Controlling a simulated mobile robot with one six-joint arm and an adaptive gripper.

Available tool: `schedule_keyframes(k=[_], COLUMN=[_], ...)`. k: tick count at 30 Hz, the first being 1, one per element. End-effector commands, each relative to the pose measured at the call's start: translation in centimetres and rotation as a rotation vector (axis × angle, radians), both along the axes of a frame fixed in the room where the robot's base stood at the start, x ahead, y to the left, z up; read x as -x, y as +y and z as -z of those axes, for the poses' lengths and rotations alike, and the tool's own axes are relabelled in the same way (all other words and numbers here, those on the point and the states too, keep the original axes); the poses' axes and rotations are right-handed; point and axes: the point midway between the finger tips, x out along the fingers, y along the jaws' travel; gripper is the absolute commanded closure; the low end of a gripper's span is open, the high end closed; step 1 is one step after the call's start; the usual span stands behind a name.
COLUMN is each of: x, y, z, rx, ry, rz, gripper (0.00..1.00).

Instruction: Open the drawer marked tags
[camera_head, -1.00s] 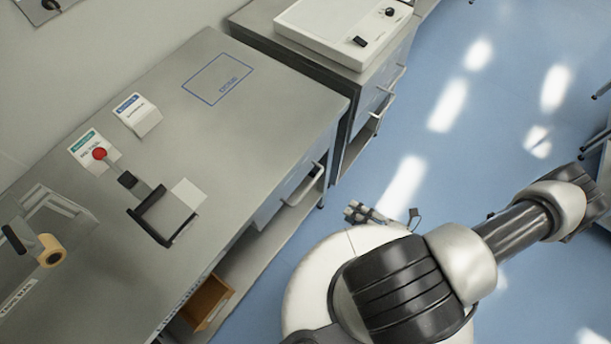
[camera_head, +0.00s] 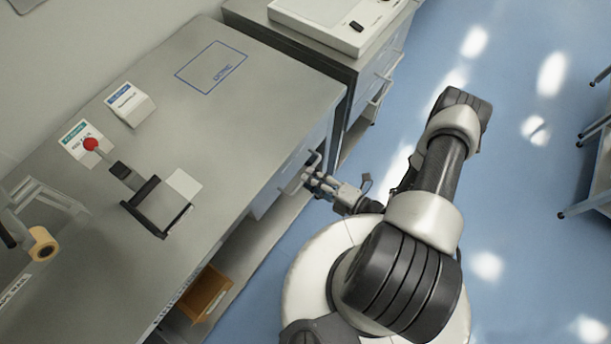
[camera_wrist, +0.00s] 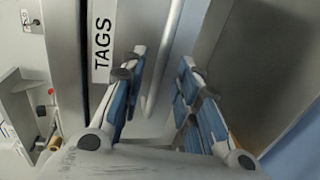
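The drawer marked TAGS shows in the wrist view, with a white label (camera_wrist: 103,42) in black letters on its grey front. Its pale bar handle (camera_wrist: 166,50) runs between the two blue-padded fingers of my gripper (camera_wrist: 154,84). The fingers stand apart, and I see no finger closed on the bar. In the head view, my gripper (camera_head: 308,183) is at the handle of the drawer under the bench (camera_head: 282,186). The drawer looks shut, though my gripper hides part of its handle.
The bench top (camera_head: 250,120) carries a hand press (camera_head: 155,205), white cards and a tape roll (camera_head: 42,244). An orange-brown bin (camera_head: 205,294) sits on the low shelf. A second drawer cabinet (camera_head: 372,85) stands beyond.

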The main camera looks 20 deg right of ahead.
Motion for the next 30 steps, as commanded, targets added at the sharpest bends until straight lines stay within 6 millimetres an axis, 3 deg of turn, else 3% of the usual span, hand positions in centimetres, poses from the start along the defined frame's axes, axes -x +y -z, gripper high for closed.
schedule_keyframes(k=[9,20,30], x=[-2.2,-2.5,-2.5], y=[1.7,1.8,1.8], z=[0.6,0.6,0.6], rx=[0.000,0.000,0.000], ry=[0.000,0.000,0.000], rz=[-0.002,0.001,0.000], gripper=[0.70,0.71,0.94])
